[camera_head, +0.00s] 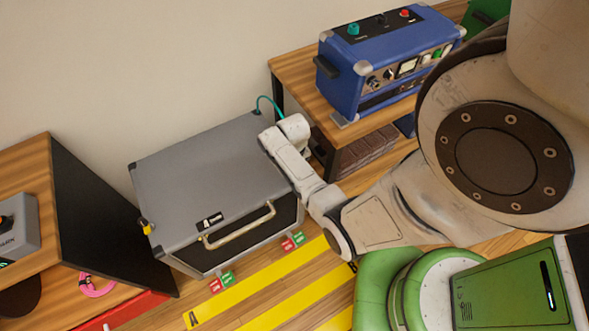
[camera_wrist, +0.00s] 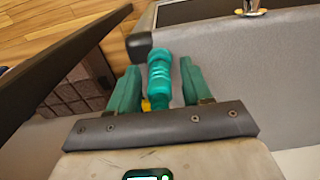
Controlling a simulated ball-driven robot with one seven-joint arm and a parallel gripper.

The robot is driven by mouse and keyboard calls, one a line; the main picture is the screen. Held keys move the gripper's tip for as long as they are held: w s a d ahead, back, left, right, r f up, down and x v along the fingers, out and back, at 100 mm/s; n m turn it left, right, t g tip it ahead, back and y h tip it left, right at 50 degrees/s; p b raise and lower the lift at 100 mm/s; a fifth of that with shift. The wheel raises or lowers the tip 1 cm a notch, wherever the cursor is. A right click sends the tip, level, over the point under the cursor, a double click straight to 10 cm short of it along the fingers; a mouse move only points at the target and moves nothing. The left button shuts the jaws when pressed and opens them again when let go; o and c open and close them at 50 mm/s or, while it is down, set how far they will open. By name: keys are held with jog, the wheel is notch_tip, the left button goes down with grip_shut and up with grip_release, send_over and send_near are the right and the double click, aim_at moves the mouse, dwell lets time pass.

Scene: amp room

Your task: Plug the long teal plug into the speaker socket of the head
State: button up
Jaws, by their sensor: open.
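The teal plug (camera_wrist: 160,76) lies lengthwise between the two dark green fingers of my gripper (camera_wrist: 160,68) in the wrist view. The fingers stand open on either side of it, and I cannot tell whether either one touches it. In the head view the end of my arm is at the back right corner of the grey case, its fingers hidden. A teal cable (camera_head: 268,100) curves up behind that corner. The blue head (camera_head: 390,62) stands on a wooden stand at the upper right, knobs and meter on its front. I cannot make out its speaker socket.
The grey case (camera_head: 210,172) has a front handle and stands on the floor beside the wooden stand (camera_head: 298,78). A black-sided bench (camera_head: 100,215) is at left. Yellow stripes (camera_head: 270,290) mark the floor. A green unit (camera_head: 510,290) fills the lower right.

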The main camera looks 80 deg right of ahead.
jog(key=shift+c, duration=0.4)
grip_shut()
dwell(0.4)
jog(key=shift+r, duration=0.1)
jog(key=shift+r+p, duration=2.95)
jog(key=shift+p, duration=0.3)
